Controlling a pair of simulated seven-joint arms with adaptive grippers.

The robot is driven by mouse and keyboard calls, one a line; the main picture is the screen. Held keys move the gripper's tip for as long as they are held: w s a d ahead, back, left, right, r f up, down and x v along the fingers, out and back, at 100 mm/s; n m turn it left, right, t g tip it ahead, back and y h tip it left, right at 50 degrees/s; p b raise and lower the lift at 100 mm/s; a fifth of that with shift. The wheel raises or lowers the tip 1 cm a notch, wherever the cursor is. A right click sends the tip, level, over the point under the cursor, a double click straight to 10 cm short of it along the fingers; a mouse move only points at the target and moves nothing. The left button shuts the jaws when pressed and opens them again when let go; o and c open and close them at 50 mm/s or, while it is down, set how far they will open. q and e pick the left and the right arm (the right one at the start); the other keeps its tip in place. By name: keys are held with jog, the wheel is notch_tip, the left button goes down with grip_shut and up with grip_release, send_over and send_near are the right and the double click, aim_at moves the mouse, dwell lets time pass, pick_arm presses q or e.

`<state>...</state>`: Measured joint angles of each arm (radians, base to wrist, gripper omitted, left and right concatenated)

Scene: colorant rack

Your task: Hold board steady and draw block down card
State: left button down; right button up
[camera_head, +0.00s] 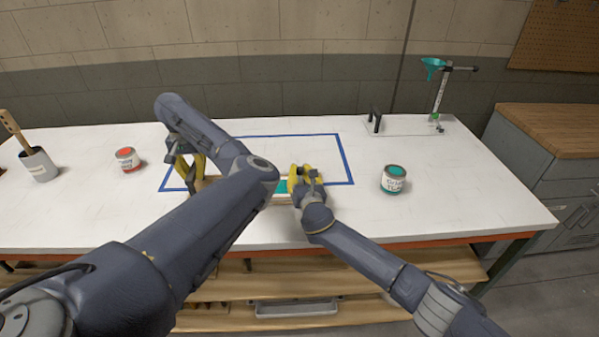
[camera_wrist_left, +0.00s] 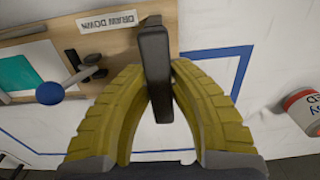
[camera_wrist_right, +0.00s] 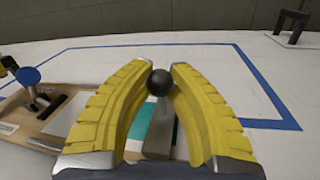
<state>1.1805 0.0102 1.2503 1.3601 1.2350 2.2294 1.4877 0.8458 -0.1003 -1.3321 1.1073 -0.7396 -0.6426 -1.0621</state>
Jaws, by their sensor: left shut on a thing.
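The wooden drawdown board (camera_wrist_left: 60,22) has a "DRAW DOWN" label and carries a card with a teal band (camera_wrist_left: 28,75). A clamp with a blue knob (camera_wrist_left: 50,93) sits on the board; it also shows in the right wrist view (camera_wrist_right: 28,75). My left gripper (camera_head: 190,165) is shut on the board's black handle (camera_wrist_left: 157,65). My right gripper (camera_head: 302,172) has its fingertips on either side of the black ball knob (camera_wrist_right: 160,82) of the grey block (camera_wrist_right: 160,138). The block stands over the teal area. Whether the fingers press the knob is unclear.
A blue tape outline (camera_head: 345,160) surrounds the board area. A red-topped can (camera_head: 127,159) and a brush pot (camera_head: 38,165) stand left. A teal-topped can (camera_head: 393,179) stands right. A stand with a teal funnel (camera_head: 433,66) is at back right. The right tabletop is otherwise clear.

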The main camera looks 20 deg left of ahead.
grip_shut()
jog(key=shift+w+d, duration=0.25)
jog(key=shift+d, duration=0.35)
jog(key=o, duration=0.9)
grip_release()
jog(key=shift+v, duration=6)
